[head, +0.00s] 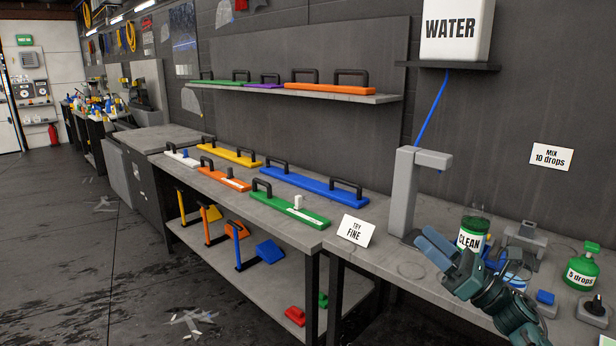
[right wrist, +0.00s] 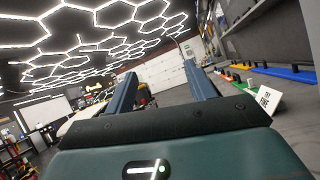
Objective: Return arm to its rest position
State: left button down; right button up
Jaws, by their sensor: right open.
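My right gripper (head: 449,253) is at the lower right of the head view, raised in front of the counter with the bottles. Its two blue fingers are apart with nothing between them. The right wrist view also shows the open fingers (right wrist: 166,92), pointing towards the far white garage door (right wrist: 165,75) and the ceiling lights. A green bottle labelled CLEAN (head: 470,238) stands just behind the gripper, partly covered by it; I see no grip on it. My left gripper is not in view.
The grey tap (head: 404,195) and a TRY FINE card (head: 356,230) stand left of the gripper. A green 5 drops bottle (head: 582,268) stands at right. Coloured handled tools, such as the blue one (head: 310,187), lie on the bench. The floor (head: 90,240) at left is mostly clear.

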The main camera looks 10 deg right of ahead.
jog(key=w+a+r+y, duration=0.3)
jog(key=a+r, duration=0.5)
jog(key=w+d+f+m+t+h, duration=0.1)
jog(key=w+d+m+t+h, duration=0.3)
jog(key=m+h, duration=0.55)
jog(key=w+d+f+m+t+h, duration=0.25)
jog(key=d+m+h, duration=0.3)
jog(key=m, duration=0.75)
jog(key=w+d+f+m+g+h, duration=0.1)
jog(key=d+f+m+g+h, duration=0.3)
jog(key=m, duration=0.5)
jog(key=w+d+f+m+g+h, duration=0.1)
jog(key=w+f+m+g+h, duration=0.15)
jog(key=f+m, duration=0.5)
jog(key=s+a+f+g+y, duration=0.1)
jog(key=s+a+f, duration=0.6)
jog(key=s+f, duration=0.3)
jog(key=s+a+f+g+y, duration=0.1)
jog(key=s+a+f, duration=0.3)
jog(key=s, duration=0.6)
jog(key=s+a+f+g+y, duration=0.1)
jog(key=s+a+f, duration=0.4)
jog(key=s, duration=0.5)
jog(key=s+a+f+g+y, duration=0.1)
jog(key=s+a+f+g, duration=0.2)
jog(key=s, duration=0.7)
notch_tip(320, 180, down, 3)
jog(key=shift+s+a+r+m+y, duration=0.25)
jog(key=shift+a+m+y, duration=0.15)
jog(key=shift+a, duration=0.8)
